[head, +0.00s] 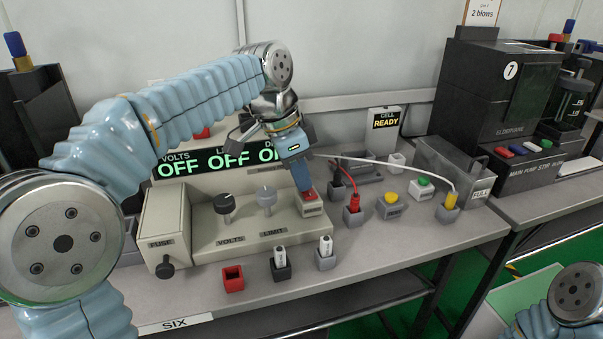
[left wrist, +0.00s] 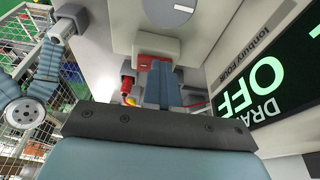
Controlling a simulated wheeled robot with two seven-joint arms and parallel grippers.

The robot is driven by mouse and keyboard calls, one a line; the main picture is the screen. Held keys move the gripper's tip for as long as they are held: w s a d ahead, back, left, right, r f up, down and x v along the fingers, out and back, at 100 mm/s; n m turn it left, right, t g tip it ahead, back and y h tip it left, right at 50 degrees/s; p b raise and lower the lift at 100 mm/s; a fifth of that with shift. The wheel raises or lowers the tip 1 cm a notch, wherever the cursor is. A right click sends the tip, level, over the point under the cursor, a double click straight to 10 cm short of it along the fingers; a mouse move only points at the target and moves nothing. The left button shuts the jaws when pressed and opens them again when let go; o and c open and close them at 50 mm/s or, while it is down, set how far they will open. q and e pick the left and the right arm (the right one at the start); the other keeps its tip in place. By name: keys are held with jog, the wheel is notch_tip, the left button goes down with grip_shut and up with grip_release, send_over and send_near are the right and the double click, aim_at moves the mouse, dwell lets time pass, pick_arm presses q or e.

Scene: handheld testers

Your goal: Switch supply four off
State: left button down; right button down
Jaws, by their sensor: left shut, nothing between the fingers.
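A beige supply (head: 200,215) stands on the bench, with knobs labelled VOLTS and LIMIT. Its green display (head: 215,160) reads OFF in the parts I can see; the label at the bench's front edge reads SIX. A red button (head: 310,196) sits on a small beige block at the supply's right end; it also shows in the left wrist view (left wrist: 158,59). My left gripper (head: 306,188) is shut and empty, pointing down with its fingertips at the red button. I cannot tell whether they touch it. Only a link of my right arm shows at the lower right.
A white cable crosses right to a yellow plug (head: 451,201). A black unit marked 7 (head: 490,90) stands at the right.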

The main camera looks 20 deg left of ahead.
aim_at(304, 194)
pick_arm(q)
jog(key=shift+s+d, duration=0.5)
jog(key=shift+s, duration=0.05)
notch_tip(304, 194, up, 4)
jog(key=p, duration=0.3)
jog(key=shift+r+p, duration=0.2)
jog(key=shift+p, duration=0.2)
jog(key=w+a+v, duration=0.1)
jog(key=v, duration=0.8)
jog(key=shift+r, duration=0.3)
